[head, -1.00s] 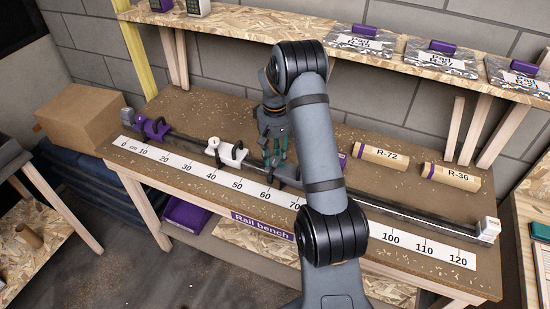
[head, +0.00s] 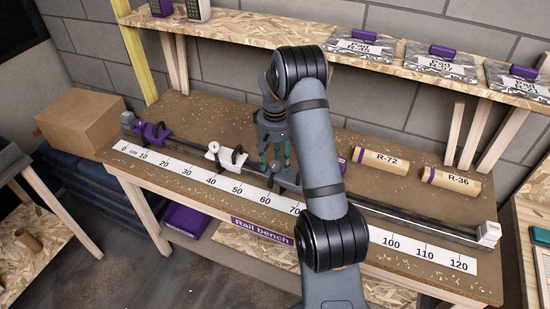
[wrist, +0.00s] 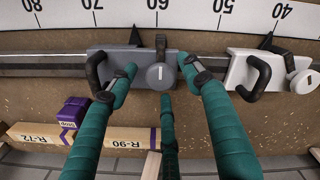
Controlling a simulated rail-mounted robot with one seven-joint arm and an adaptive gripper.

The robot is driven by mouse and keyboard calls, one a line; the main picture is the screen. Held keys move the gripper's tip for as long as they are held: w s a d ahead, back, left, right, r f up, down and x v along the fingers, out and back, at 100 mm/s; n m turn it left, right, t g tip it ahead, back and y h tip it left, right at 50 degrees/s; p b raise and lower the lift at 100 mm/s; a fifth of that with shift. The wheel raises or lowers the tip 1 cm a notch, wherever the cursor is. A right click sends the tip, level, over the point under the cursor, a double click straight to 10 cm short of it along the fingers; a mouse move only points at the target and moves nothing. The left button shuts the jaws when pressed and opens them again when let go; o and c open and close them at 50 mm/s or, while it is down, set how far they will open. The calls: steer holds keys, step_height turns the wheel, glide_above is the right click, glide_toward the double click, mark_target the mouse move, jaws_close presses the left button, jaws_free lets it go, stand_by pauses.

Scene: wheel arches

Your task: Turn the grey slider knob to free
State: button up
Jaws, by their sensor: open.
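A black handle sits on the slider's left end there. My gripper (wrist: 157,70) is open, with teal fingers on both sides of the knob and a third finger below it. Contact with the knob cannot be told. In the head view my gripper (head: 274,168) is low over the rail, and its fingers and arm partly hide the grey slider (head: 286,182).
A white slider (wrist: 252,70) is close to the right finger in the wrist view. A purple slider (head: 154,134) is farther left in the head view. Labelled tubes (head: 383,160) lie behind the rail. A shelf (head: 270,30) runs above the bench.

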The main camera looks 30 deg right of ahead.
mark_target(275, 164)
step_height(275, 164, up, 12)
stand_by(0.5)
steer(key=shift+f, duration=0.1)
step_height(275, 164, down, 12)
stand_by(0.8)
